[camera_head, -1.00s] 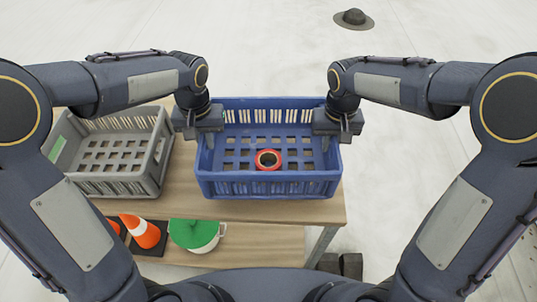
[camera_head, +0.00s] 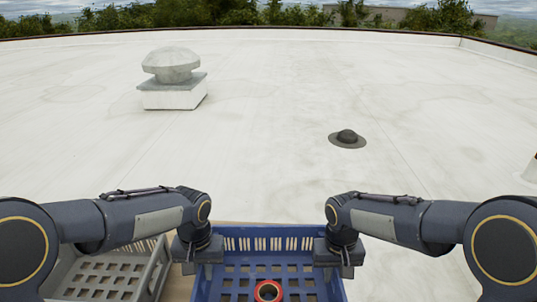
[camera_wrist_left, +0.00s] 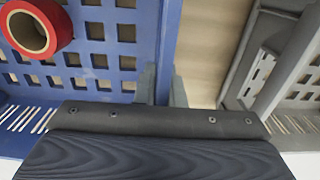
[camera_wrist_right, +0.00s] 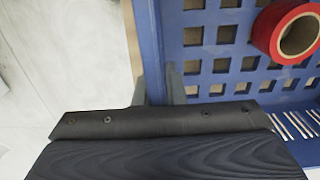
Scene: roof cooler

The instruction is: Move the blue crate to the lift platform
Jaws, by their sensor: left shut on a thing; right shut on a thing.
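The blue crate (camera_head: 262,243) is at the bottom middle of the head view, with its near part cut off by the picture's edge. A red roll of tape (camera_head: 268,291) lies inside it. My left gripper (camera_head: 197,262) is shut on the crate's left wall; in the left wrist view its fingers (camera_wrist_left: 163,88) straddle that wall. My right gripper (camera_head: 340,264) is shut on the right wall; in the right wrist view its fingers (camera_wrist_right: 158,86) straddle it. I cannot tell whether the crate touches the table or is slightly raised. No lift platform is recognisable in view.
A grey crate (camera_head: 105,278) stands left of the blue crate, with a narrow strip of wooden table (camera_wrist_left: 212,45) between them. Beyond lies open white roof, with a mushroom-shaped vent (camera_head: 173,78) and a low dark round cap (camera_head: 347,139). A parapet edges the roof.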

